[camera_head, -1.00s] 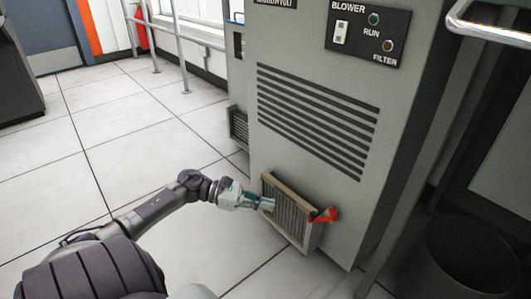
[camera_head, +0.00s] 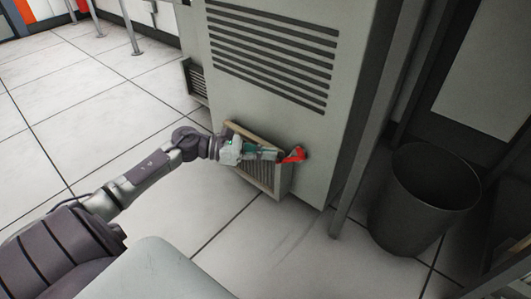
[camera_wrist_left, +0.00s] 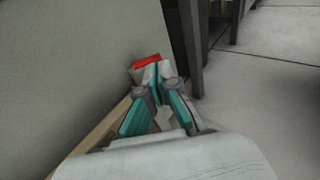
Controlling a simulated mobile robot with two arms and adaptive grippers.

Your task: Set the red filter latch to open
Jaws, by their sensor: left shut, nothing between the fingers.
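The red filter latch (camera_head: 293,155) sits on the grey cabinet's lower face, at the right edge of the framed filter (camera_head: 262,175). In the left wrist view the red latch (camera_wrist_left: 146,62) shows just beyond my fingertips. My left gripper (camera_head: 277,154) reaches across the front of the filter, with its fingertips at the latch, touching or very close; I cannot tell which. Its fingers (camera_wrist_left: 158,70) are together with nothing between them. They hide part of the latch. My right gripper is not in view.
The tall grey cabinet (camera_head: 312,120) with a slotted vent stands behind the filter. A dark round bin (camera_head: 425,205) stands at the right, beyond a grey post (camera_head: 352,175). The tiled floor (camera_head: 90,130) at the left is clear.

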